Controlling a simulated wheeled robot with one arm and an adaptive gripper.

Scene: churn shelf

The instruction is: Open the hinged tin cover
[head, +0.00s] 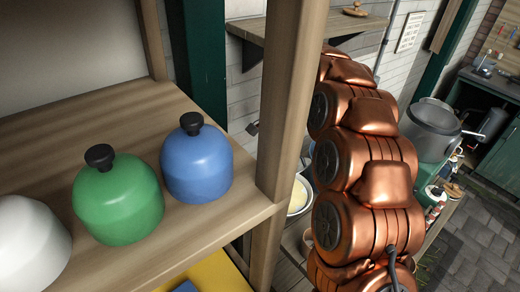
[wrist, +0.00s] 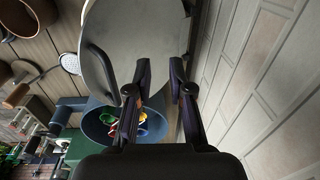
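In the wrist view a large, round, pale grey cover (wrist: 125,35) stands tilted up, with a dark curved bar (wrist: 101,70) along its left side. Below it is the open mouth of a blue-grey round tin (wrist: 94,124), with red, yellow, green and white items (wrist: 140,124) inside. The hinge is not clearly visible. My gripper (wrist: 161,72) is open, its two dark fingers apart in front of the cover's lower right part. Whether either finger touches the cover I cannot tell. My gripper does not show clearly in the head view.
A pale panelled wall (wrist: 265,80) runs close on the right in the wrist view. A grey pot (head: 430,122) stands at the right.

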